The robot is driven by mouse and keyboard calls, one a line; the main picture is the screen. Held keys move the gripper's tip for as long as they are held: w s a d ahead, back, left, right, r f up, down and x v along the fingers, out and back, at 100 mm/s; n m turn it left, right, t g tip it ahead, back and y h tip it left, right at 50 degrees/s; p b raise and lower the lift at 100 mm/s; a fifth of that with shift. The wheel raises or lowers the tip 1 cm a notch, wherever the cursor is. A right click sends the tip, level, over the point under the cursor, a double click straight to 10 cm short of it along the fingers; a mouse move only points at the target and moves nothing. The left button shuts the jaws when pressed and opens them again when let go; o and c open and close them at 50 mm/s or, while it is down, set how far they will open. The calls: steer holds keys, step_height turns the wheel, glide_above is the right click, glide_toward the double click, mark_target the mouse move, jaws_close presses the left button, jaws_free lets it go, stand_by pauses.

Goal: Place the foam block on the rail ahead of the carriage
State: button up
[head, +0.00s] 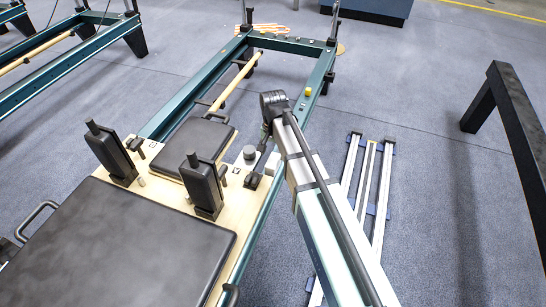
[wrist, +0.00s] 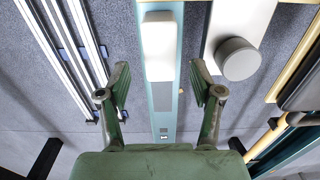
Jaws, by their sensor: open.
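The foam block looks to be the white block (wrist: 158,48) in the wrist view, lying on the teal rail (wrist: 160,110). My gripper (wrist: 160,67) is open, with one finger on each side of the block's near end and visible gaps between. I cannot tell the height of the fingers over the rail. In the head view the carriage (head: 135,240) is a wide black pad on a pale wooden board. My arm comes in from the lower right and bends down beside the carriage, over the right rail (head: 318,75); the fingers are hard to make out there.
Two black shoulder rests (head: 205,185) and a black headrest (head: 195,148) stand on the carriage. A grey round knob (wrist: 237,58) is close to the right finger. A small yellow piece (head: 308,91) sits farther along the right rail. Silver rails (head: 368,190) lie on the floor at right.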

mark_target(273, 160)
step_height(273, 160, up, 5)
steer(key=p, duration=0.1)
steer(key=s+d+f+n+g+h, duration=0.1)
steer(key=s+d+f+g, duration=0.2)
steer(key=s+d+f, duration=0.55)
steer(key=s+d+f+n+g, duration=0.1)
steer(key=s+d+f+g, duration=0.3)
steer(key=s+f, duration=0.65)
steer(key=s+d+f+g, duration=0.1)
steer(key=s+d, duration=0.1)
steer(key=s, duration=0.7)
steer(key=s+d+f+n+g, duration=0.1)
steer(key=s+d+f+g, duration=0.1)
steer(key=s, duration=0.7)
steer(key=s+d+f+g, duration=0.1)
steer(key=s+d, duration=0.3)
steer(key=s, duration=0.5)
steer(key=shift+d+f+g, duration=0.15)
steer(key=shift+f+g, duration=0.15)
steer(key=shift+g, duration=0.3)
steer(key=shift+w+y, duration=0.1)
steer(key=shift+y, duration=0.2)
step_height(273, 160, up, 15)
steer(key=a+t+p, duration=0.1)
steer(key=t+p, duration=0.4)
steer(key=p, duration=2.3)
steer(key=shift+w+a+r+n, duration=0.2)
steer(key=shift+w+a+n, duration=0.1)
steer(key=shift+n, duration=0.1)
